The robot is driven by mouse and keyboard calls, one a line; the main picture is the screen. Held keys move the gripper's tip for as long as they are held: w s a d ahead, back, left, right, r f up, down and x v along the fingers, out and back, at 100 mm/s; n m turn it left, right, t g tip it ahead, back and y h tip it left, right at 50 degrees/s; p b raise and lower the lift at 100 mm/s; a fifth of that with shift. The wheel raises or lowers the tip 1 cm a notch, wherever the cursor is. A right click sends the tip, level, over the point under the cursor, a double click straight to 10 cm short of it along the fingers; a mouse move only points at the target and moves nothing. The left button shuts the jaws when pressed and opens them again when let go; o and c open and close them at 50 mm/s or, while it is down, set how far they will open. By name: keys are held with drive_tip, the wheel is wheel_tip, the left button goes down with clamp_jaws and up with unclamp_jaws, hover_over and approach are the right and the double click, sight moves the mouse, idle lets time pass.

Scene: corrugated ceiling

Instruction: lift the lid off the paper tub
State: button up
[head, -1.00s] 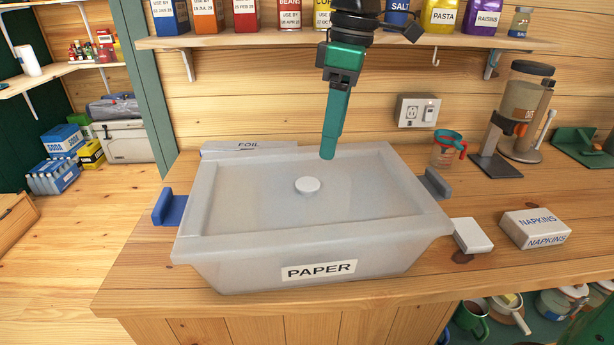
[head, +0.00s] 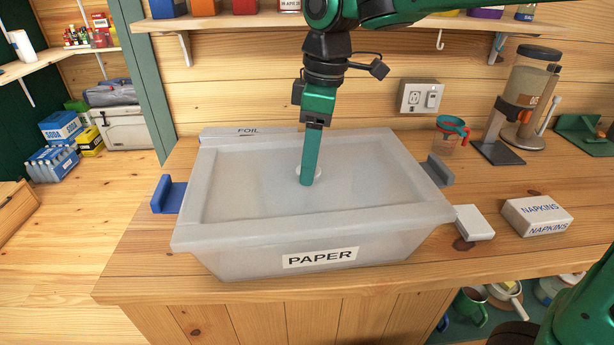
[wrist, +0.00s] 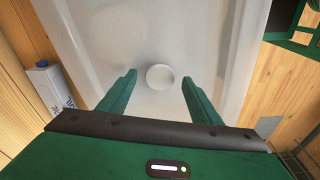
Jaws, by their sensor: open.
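The paper tub (head: 215,252) is a translucent grey-white bin with a PAPER label, on the wooden counter. Its lid (head: 250,195) is on it, with a small round white knob (head: 318,172) in the middle. My gripper (head: 307,183) points down over the knob and hides part of it in the head view. In the wrist view my gripper (wrist: 157,90) is open, and the knob (wrist: 160,77) shows between and slightly beyond its two green fingertips. The lid (wrist: 110,40) fills much of that view. No contact with the knob is visible.
A blue holder (head: 168,194) and a grey one (head: 440,170) flank the tub. A foil box (head: 245,132) lies behind it. A white block (head: 473,222) and napkins box (head: 538,216) are at right. A shelf (head: 400,24) runs above.

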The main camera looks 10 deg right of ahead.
drive_tip(key=shift+a+f, duration=0.1)
drive_tip(key=shift+f, duration=0.6)
drive_tip(key=c, duration=1.2)
drive_tip(key=shift+c, duration=0.4)
drive_tip(key=shift+r, duration=0.15)
